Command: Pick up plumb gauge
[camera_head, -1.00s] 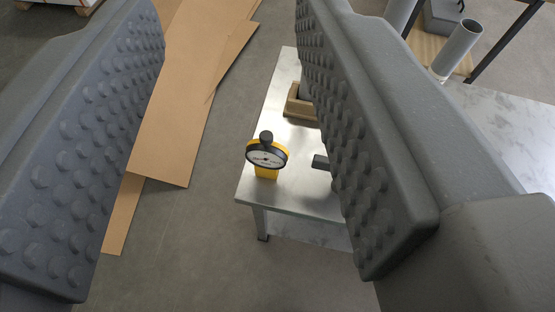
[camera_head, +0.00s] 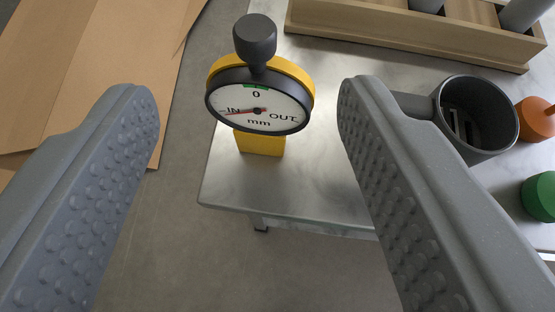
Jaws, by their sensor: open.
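The plumb gauge (camera_head: 258,100) stands upright near the left front corner of a metal table. It has a round white dial marked IN, OUT and mm, a yellow rim and yellow base, and a dark knob on top. My gripper (camera_head: 248,95) is open, with one grey studded finger at the left and one at the right. In the picture the gauge lies between the two fingers, nearer the right one, and looks beyond them. Neither finger appears to touch it.
The metal table (camera_head: 320,180) has bare surface around the gauge. To the right are a dark grey mug (camera_head: 478,118), an orange object (camera_head: 535,119) and a green object (camera_head: 541,196). A wooden rack (camera_head: 400,32) holding grey cylinders stands behind. Cardboard sheets (camera_head: 90,70) lie on the floor at left.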

